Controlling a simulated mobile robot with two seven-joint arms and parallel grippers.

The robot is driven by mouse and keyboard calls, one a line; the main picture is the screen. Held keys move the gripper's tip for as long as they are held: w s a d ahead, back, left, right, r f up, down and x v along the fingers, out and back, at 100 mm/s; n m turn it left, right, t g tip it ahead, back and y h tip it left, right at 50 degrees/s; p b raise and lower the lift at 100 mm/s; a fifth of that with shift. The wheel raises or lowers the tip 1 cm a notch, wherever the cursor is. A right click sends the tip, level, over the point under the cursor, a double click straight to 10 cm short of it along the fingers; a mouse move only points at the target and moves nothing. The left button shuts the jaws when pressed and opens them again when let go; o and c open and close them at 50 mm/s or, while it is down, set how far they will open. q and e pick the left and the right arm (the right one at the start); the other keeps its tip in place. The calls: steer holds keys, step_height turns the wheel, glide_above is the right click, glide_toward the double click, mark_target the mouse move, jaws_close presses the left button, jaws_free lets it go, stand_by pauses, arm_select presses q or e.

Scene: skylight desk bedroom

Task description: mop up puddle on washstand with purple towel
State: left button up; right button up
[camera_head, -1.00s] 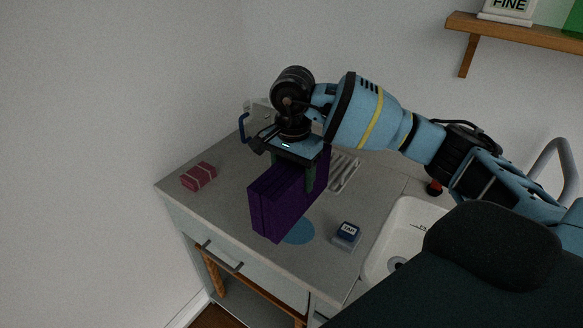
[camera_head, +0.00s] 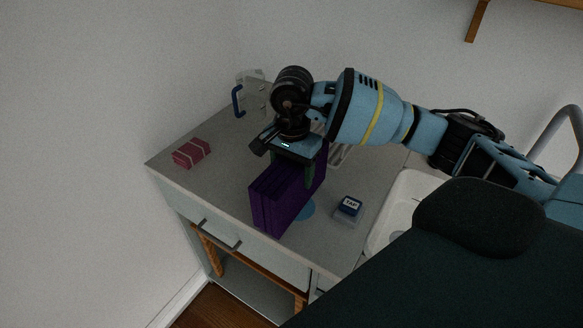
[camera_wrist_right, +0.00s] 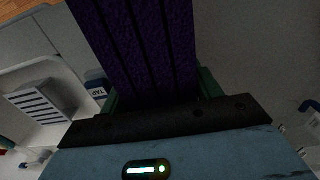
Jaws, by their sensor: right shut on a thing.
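The folded purple towel (camera_head: 275,200) stands on edge in the head view, held by my right gripper (camera_head: 297,170) over the grey washstand top (camera_head: 225,180). It also fills the top middle of the right wrist view (camera_wrist_right: 140,45), between the green fingers of the gripper (camera_wrist_right: 160,88). The blue puddle (camera_head: 307,210) shows only in part at the towel's right side; the towel hides the rest. I cannot tell whether the towel's lower edge touches the top. My left gripper is not in view.
A small box labelled TAP (camera_head: 348,210) sits right of the puddle, beside the white sink (camera_head: 396,215). A pink bundle (camera_head: 191,153) lies at the left. A blue-handled object (camera_head: 238,101) stands at the back by the wall.

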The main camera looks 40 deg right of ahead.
steer(key=shift+f, duration=0.6)
stand_by(0.7)
steer(key=shift+a, duration=0.15)
steer(key=shift+a, duration=0.9)
steer(key=shift+d, duration=0.2)
steer(key=shift+d, duration=0.85)
steer(key=shift+d+b, duration=0.15)
steer(key=shift+b, duration=0.15)
steer(key=shift+d, duration=0.9)
steer(key=shift+a, duration=0.2)
